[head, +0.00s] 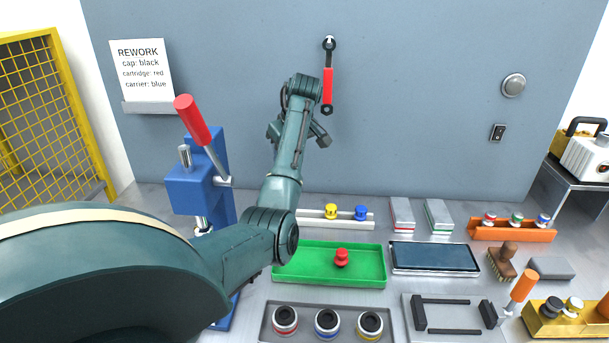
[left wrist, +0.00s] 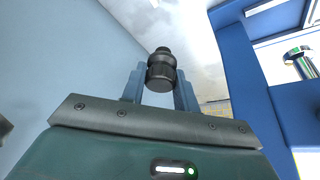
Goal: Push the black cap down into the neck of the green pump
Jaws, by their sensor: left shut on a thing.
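My left gripper (left wrist: 160,76) is shut on a small dark stepped cylinder, the black cap (left wrist: 160,62), held between its two blue-grey fingers in the left wrist view. In the head view my left arm reaches up in front of the wall, and its fingers and the cap cannot be made out. A blue lever press (head: 197,185) stands left of my forearm, its red handle (head: 192,120) raised. A silver round piece with green on it (left wrist: 298,52) shows inside a blue frame in the left wrist view; I cannot tell if it is the green pump. My right gripper is out of view.
A green tray (head: 290,278) holds a red knob. A grey tray (head: 268,322) holds several ringed black-topped parts. An orange rack (head: 512,234), a dark screen (head: 434,256) and a brush (head: 502,262) lie right. A red-handled tool (head: 327,90) is on the wall.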

